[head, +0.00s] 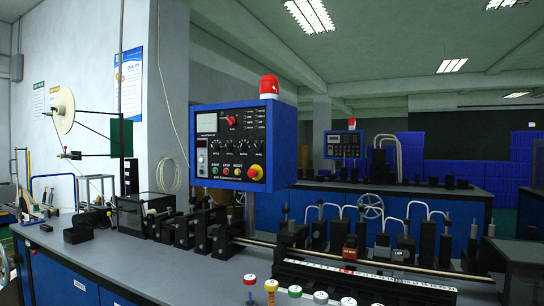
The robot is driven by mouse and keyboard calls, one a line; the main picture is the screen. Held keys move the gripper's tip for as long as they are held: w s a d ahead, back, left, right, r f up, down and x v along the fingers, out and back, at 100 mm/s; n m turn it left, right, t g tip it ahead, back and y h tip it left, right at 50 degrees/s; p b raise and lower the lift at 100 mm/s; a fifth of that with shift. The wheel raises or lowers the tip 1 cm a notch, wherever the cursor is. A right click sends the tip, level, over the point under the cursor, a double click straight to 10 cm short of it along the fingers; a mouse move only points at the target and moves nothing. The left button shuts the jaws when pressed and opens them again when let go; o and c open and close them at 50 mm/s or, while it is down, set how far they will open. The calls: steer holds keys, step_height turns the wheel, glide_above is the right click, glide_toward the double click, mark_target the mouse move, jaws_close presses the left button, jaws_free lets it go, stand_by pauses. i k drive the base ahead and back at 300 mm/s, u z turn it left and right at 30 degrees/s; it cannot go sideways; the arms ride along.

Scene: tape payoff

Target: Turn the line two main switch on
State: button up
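A row of dark knobs, a row of coloured buttons and a red mushroom button on yellow (255,172) are below. A second blue control box (345,145) with a red beacon stands on the far bench. The labels are too small to read, so I cannot tell which box is line two or how its switch is set. My gripper is out of view.
The near grey bench (110,262) carries black machine blocks, a long rod and several coloured round-topped pieces along its front edge. A white reel (62,110) hangs on the left. The far blue bench (460,205) and stacked blue crates (455,177) stand behind.

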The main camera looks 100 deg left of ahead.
mark_target(231, 120)
steer(key=u, duration=4.45)
steer(key=i, duration=2)
steer(key=z, duration=0.7)
